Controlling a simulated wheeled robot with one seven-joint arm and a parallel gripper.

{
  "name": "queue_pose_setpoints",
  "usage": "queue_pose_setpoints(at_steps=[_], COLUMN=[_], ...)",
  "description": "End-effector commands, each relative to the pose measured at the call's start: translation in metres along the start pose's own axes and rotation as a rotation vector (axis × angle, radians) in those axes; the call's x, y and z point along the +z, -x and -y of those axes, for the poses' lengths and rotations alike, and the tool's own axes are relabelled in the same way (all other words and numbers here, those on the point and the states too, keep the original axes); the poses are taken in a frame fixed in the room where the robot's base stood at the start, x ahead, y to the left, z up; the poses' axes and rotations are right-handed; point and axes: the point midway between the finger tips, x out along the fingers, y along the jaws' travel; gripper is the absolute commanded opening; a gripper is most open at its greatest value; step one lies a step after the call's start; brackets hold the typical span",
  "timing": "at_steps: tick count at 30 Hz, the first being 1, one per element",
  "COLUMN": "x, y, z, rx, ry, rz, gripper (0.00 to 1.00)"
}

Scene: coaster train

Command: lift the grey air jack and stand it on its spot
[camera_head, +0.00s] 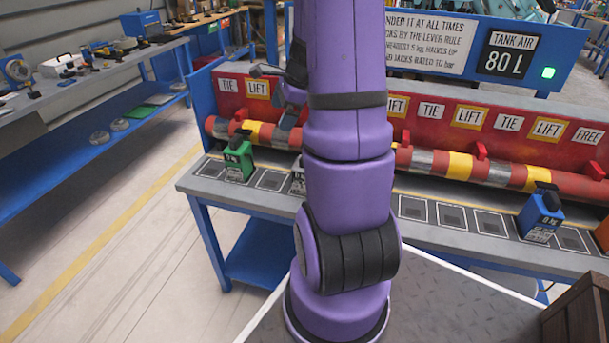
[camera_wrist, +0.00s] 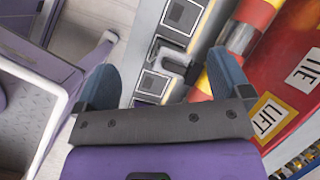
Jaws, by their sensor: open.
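The grey air jack (camera_head: 298,176) stands on the bench's front ledge, right of the green jack, mostly hidden behind my purple arm in the head view. In the wrist view a grey block with a hooked top, which looks like this jack (camera_wrist: 174,58), lies ahead between my two blue fingers. My gripper (camera_wrist: 162,62) is open, and nothing shows clamped in it. Framed square spots line the ledge; one (camera_wrist: 183,16) shows beyond the grey block and another (camera_wrist: 152,86) on its near side. Which spot belongs to the grey jack I cannot tell.
A green jack (camera_head: 238,160) stands at the ledge's left end and a blue jack (camera_head: 540,216) to the right. A striped pipe (camera_head: 458,166) runs behind the ledge before a red panel with TIE and LIFT labels. A wooden crate (camera_head: 577,312) is at lower right.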

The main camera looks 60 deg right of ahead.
Motion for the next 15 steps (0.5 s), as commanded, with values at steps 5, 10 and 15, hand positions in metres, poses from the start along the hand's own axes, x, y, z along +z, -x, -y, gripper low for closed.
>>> queue_pose_setpoints(at_steps=[5,10,15], x=[-0.078,-0.122,-0.136], y=[-0.029,-0.045,-0.057], z=[0.008,0.006,0.005], rx=[-0.017,-0.03,-0.035], ry=[-0.339,-0.529,-0.592], rz=[-0.015,-0.025,-0.029], gripper=[0.96,0.96,0.96])
